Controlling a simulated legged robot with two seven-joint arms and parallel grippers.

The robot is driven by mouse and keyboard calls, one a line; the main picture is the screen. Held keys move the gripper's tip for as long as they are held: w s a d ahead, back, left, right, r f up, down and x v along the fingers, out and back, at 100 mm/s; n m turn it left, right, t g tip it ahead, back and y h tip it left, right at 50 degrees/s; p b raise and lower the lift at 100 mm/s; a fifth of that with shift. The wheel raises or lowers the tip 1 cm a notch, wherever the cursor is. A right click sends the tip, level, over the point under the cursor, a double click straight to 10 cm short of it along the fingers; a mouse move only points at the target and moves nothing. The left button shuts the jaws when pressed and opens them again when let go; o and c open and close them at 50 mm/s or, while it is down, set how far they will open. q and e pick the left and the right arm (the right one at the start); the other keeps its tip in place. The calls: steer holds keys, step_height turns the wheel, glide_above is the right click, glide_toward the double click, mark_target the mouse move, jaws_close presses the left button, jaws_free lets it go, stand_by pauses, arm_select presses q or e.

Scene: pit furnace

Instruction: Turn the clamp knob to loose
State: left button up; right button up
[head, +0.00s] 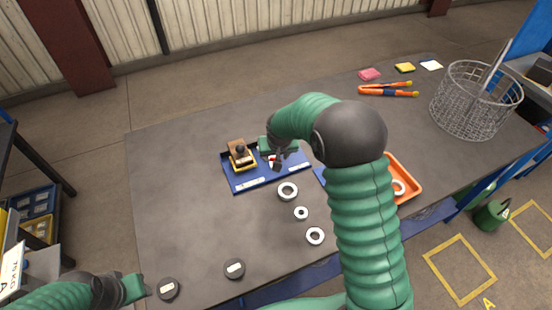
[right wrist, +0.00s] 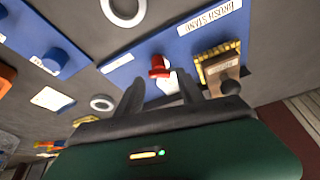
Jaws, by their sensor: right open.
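A red knob (right wrist: 159,67) on a white base stands on the blue board (right wrist: 140,72) in the right wrist view. I take it to be the clamp knob. In the head view only a small red and white bit (head: 271,158) of it shows beside my right gripper (head: 276,163). My right gripper is open, its two dark fingers (right wrist: 162,94) pointing toward the knob, one on either side in the picture. I cannot tell whether they touch it. My left gripper (head: 150,291) is low at the left front, near a dark disc; its fingers are not clear.
A brown block in a yellow-edged brush stand (head: 241,156) sits close left of the knob. Several pale rings (head: 288,191) and dark discs (head: 234,268) lie nearer. A blue knob (right wrist: 55,60) is on another blue board. A wire basket (head: 476,100) stands far right. The table's left side is clear.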

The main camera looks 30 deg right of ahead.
steer(key=x, duration=0.3)
steer(key=shift+a+f, duration=0.3)
steer(key=shift+w+d+f, duration=0.2)
steer(key=shift+d+f, duration=0.25)
steer(key=shift+d, duration=0.05)
steer(key=c, duration=0.3)
steer(key=shift+a+r, duration=0.1)
steer(key=shift+a, duration=0.05)
jaws_close()
